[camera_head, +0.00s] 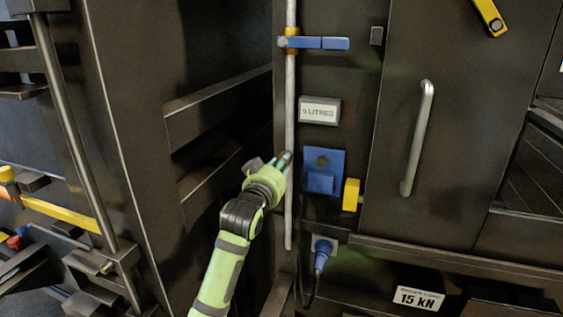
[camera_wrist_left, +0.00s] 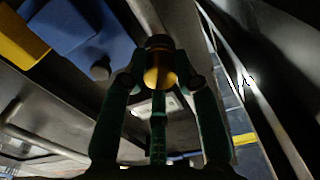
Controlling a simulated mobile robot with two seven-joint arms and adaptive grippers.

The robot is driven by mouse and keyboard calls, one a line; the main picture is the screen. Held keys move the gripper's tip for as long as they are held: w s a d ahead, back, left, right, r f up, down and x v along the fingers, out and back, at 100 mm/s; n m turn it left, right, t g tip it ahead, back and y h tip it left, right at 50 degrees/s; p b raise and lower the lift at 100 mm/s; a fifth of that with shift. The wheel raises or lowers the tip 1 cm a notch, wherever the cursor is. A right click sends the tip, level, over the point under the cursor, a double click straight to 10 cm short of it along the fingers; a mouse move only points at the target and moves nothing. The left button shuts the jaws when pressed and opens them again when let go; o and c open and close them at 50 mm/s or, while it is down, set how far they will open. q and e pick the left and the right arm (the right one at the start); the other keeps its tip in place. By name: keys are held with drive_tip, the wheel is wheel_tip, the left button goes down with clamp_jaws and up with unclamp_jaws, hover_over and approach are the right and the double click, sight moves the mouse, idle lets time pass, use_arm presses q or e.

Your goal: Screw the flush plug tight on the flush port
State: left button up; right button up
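My left gripper (camera_head: 284,160) reaches up from the bottom of the head view to the lower part of the vertical grey pipe, left of the blue plate. In the left wrist view its dark green fingers (camera_wrist_left: 160,78) close on both sides of a rounded brass-yellow piece with a dark end (camera_wrist_left: 160,76), which looks like the flush plug. The fingers hide this piece in the head view. The flush port cannot be made out, and I cannot tell whether the plug sits on it. My right gripper is in neither view.
The grey pipe (camera_head: 290,100) carries a blue lever (camera_head: 322,43) higher up. A blue plate (camera_head: 324,185) with a round knob and a yellow block (camera_head: 351,195) lie close right of the gripper. A blue connector (camera_head: 322,256) with a cable hangs below. A dark recess lies left.

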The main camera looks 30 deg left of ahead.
use_arm(q)
clamp_jaws()
drive_tip(key=shift+m+p, duration=0.3)
drive_tip(key=shift+m, duration=2.4)
drive_tip(key=shift+r, duration=0.1)
drive_tip(key=shift+m, duration=1.2)
drive_tip(key=o, duration=1)
unclamp_jaws()
